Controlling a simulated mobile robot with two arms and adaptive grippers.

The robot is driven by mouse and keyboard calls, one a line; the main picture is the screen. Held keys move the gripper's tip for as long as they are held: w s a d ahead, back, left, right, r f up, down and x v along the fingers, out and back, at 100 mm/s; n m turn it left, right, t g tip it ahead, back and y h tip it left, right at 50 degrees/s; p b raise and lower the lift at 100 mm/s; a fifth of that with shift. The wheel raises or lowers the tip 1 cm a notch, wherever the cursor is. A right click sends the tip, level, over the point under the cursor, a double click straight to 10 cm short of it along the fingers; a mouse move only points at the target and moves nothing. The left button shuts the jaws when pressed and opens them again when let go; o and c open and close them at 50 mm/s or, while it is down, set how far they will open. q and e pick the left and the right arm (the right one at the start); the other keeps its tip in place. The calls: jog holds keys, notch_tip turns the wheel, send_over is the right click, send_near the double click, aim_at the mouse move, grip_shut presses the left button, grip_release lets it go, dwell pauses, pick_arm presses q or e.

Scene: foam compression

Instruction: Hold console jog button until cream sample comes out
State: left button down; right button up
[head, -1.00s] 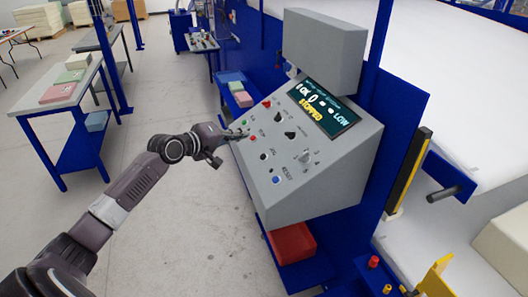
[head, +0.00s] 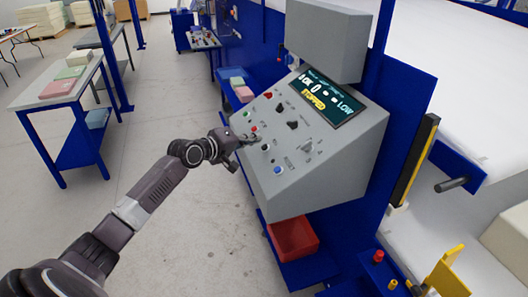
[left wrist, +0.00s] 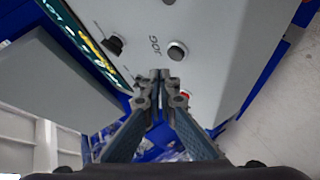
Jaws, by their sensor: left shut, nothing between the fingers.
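The grey console (head: 330,165) has a sloped face with several buttons and knobs. The dark jog button (head: 265,147) sits low on the face's left part. In the left wrist view the jog button (left wrist: 177,51) has a pale rim beside the word JOG. My left gripper (head: 257,139) is shut and empty, its tips close to the jog button. In the wrist view the closed tips (left wrist: 160,76) lie beside the button without covering it; contact cannot be told. A cream block (head: 508,235) rests at the right edge. My right gripper is not seen.
The display (head: 325,98) reads STOPPED and LOW. A red button (head: 253,128) and a blue button (head: 277,170) flank the jog button. A red bin (head: 292,238) sits below the console. Open floor lies to the left.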

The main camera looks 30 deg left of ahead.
aim_at(264, 147)
pick_arm(q)
jog(key=shift+w+d+f, duration=0.25)
jog(key=shift+f, duration=0.2)
jog(key=shift+f, duration=0.1)
dwell(1.1)
jog(key=shift+w+d+f, duration=0.15)
jog(key=shift+f, duration=0.15)
